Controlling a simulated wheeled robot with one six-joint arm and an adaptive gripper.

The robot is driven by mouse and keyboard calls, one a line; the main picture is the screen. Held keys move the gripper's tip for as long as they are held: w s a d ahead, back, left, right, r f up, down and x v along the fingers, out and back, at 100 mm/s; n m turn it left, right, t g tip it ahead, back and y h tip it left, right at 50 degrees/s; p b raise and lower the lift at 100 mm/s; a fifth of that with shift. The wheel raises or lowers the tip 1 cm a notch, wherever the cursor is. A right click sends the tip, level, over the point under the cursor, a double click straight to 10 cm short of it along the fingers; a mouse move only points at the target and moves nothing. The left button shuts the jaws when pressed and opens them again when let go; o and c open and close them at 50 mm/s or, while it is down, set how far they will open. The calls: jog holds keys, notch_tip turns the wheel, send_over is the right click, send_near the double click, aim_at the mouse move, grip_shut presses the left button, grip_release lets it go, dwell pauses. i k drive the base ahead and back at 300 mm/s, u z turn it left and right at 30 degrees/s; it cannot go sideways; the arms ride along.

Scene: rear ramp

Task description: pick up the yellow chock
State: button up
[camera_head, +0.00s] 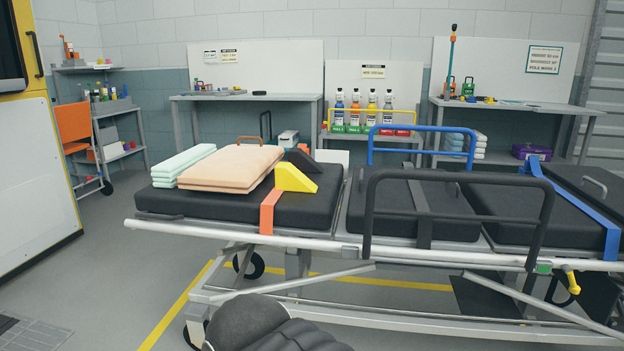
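The yellow chock (294,178) is a wedge on the black mattress of the stretcher (190,225), near its left end. It sits right of the folded peach blankets (232,167) and behind the orange strap (269,212). A black wedge-shaped thing (303,160) lies just behind it. The front and top of the yellow chock show clearly. Fingertips of my gripper do not show. Only a dark rounded part of my arm shows at the bottom edge, well below the chock and in front of the stretcher.
Folded mint towels (175,167) lie left of the blankets. A black side rail (455,177) stands up along the stretcher's near side, right of the chock. A blue rail (422,129) stands on the far side. Benches with bottles (372,108) line the back wall. Floor is clear at left.

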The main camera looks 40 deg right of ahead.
aim_at(287, 177)
jog(key=z, duration=1.05)
jog(key=i, duration=1.1)
jog(key=z, duration=0.65)
